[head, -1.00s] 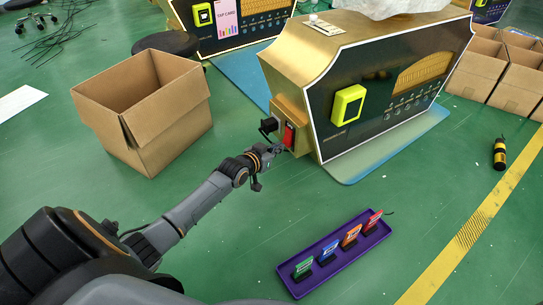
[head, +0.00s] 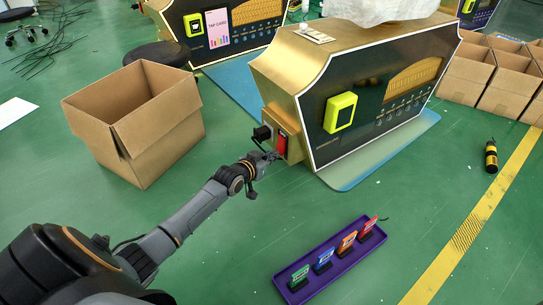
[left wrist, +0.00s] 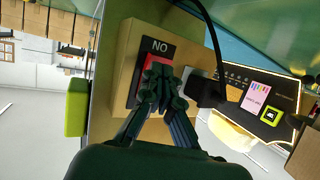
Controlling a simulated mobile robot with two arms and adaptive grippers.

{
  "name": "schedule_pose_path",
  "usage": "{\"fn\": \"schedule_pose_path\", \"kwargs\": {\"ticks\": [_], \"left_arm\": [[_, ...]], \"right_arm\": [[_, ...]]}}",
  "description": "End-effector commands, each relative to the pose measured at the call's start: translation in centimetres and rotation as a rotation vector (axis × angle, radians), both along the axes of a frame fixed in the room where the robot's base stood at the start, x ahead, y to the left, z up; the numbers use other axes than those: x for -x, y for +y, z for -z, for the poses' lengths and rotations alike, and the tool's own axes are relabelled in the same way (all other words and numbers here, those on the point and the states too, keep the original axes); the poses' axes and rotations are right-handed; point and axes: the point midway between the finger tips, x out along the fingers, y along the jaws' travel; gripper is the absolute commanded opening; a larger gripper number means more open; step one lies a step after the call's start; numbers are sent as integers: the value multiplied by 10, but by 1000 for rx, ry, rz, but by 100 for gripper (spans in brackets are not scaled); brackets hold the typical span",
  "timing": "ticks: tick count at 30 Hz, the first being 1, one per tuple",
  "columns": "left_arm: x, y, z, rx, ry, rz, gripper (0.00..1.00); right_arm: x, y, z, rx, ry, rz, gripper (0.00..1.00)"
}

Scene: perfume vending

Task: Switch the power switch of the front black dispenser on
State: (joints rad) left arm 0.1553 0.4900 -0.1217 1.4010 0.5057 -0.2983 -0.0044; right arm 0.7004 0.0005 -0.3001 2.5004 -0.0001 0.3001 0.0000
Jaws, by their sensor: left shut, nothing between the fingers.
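The front black dispenser (head: 360,125) has a gold side and a yellow-green card reader on its dark front. Its red power switch (head: 282,145) sits on a gold box at the dispenser's left side. In the head view the left gripper (head: 268,156) is right beside the switch box. My right gripper is not in view.
An open cardboard box (head: 140,125) stands left of the dispenser. A purple tray (head: 330,262) with several coloured cards lies on the floor in front. A second dispenser (head: 222,28) is behind. A black plug and cable (left wrist: 208,88) are beside the switch. More boxes (head: 500,75) stand at right.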

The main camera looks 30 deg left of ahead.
Motion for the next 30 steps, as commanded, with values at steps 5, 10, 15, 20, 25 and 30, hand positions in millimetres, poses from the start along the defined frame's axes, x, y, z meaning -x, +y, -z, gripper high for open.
{"fn": "schedule_pose_path", "kwargs": {"ticks": [5,10,15,20,25,30], "left_arm": [[0,0,0,0,0,0,0],[0,0,0,0,0,0,0],[0,0,0,0,0,0,0],[-2,0,1,0,0,0,0],[-5,0,3,0,0,0,0],[-8,0,4,0,0,0,0]], "right_arm": [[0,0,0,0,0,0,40],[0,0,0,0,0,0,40],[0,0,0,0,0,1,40],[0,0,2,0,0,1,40],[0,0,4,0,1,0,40],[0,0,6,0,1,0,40]]}}
